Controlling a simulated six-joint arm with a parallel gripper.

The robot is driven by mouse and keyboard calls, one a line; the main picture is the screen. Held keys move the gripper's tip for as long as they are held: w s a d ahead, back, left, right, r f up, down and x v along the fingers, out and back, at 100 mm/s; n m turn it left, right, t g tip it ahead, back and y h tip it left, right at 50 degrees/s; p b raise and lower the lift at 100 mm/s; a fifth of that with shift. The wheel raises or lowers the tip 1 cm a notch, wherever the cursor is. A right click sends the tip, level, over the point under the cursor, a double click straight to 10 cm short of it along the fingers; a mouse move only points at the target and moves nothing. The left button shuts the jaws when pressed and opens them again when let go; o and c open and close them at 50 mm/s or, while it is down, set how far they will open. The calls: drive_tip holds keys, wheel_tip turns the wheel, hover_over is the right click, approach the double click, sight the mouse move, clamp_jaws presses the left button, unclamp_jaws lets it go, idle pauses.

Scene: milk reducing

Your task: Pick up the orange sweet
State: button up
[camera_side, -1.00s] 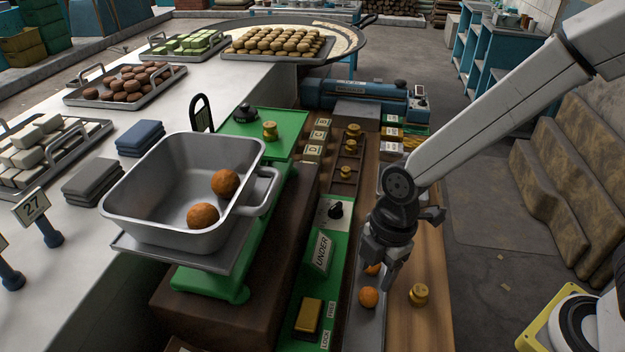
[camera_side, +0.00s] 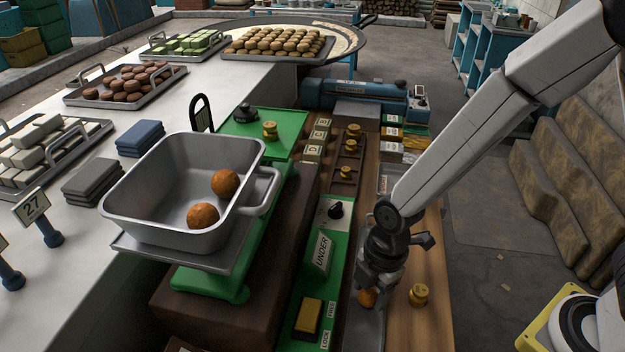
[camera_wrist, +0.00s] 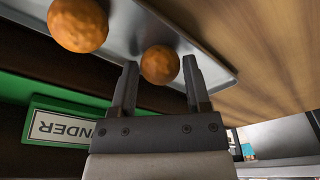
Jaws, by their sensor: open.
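My gripper (camera_side: 376,286) is open and low over the long grey tray (camera_side: 366,325) in the side view. An orange sweet (camera_side: 368,298) lies at the fingers, partly hidden by them. In the wrist view this orange sweet (camera_wrist: 160,64) is at the fingertips, between the two open fingers (camera_wrist: 160,75). A second orange sweet (camera_wrist: 78,24) lies in the tray to the left, outside the fingers; the gripper hides it in the side view. Two more orange sweets (camera_side: 225,183) (camera_side: 203,215) lie in the grey metal pan (camera_side: 160,190) on the green scale.
The green scale (camera_side: 235,285) with its pan stands left of my gripper. A brass weight (camera_side: 419,294) stands on the wood just right of the tray.

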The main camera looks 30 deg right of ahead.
sight(371, 290)
drive_tip(key=shift+f, duration=0.3)
drive_tip(key=shift+c, duration=0.2)
clamp_jaws()
drive_tip(key=shift+r, duration=0.15)
drive_tip(key=shift+r, duration=4.85)
